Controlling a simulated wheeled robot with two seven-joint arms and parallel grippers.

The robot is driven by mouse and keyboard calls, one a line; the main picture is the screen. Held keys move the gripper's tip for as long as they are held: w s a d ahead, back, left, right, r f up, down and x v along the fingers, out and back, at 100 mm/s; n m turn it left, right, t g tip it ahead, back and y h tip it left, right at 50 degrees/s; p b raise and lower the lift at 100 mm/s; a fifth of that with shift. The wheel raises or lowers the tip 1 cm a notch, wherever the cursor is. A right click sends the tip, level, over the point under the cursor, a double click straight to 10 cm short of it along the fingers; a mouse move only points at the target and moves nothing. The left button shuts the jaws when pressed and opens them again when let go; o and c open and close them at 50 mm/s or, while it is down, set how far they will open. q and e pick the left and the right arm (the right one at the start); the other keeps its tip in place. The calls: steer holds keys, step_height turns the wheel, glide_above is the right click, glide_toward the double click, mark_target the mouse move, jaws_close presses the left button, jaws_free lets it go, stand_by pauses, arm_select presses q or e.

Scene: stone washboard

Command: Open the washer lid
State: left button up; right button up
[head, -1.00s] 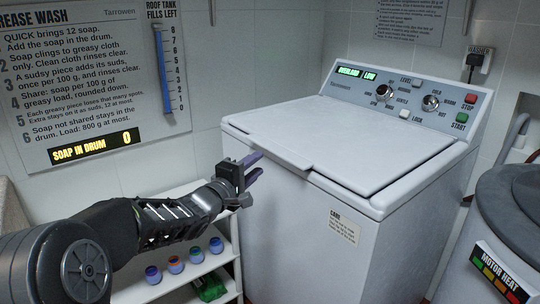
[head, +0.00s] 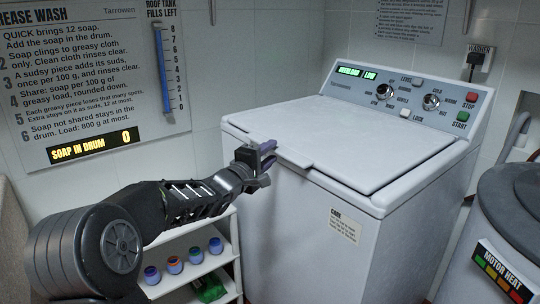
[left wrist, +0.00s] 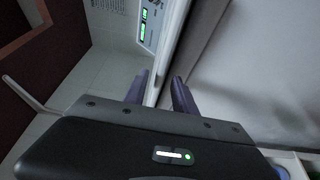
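The white washer (head: 330,210) stands at the centre right in the head view, with its lid (head: 340,140) lying flat and closed. The lid has a protruding front lip (head: 296,161). My left gripper (head: 268,155) is at the left end of this lip. In the left wrist view my left gripper (left wrist: 160,88) has its two purple fingers spread apart, with a pale edge of the lid (left wrist: 165,75) running between them. I cannot tell whether either finger touches it. My right gripper is in neither view.
A control panel (head: 400,97) with knobs and buttons, including LOCK (head: 405,115), rises behind the lid. A white shelf (head: 190,272) with several small coloured jars stands below my left arm. A grey drum-like unit (head: 515,205) stands close at right. Space above the lid is clear.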

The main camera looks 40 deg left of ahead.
arm_select(q)
steer(key=shift+w, duration=0.3)
jaws_close()
stand_by(1.3)
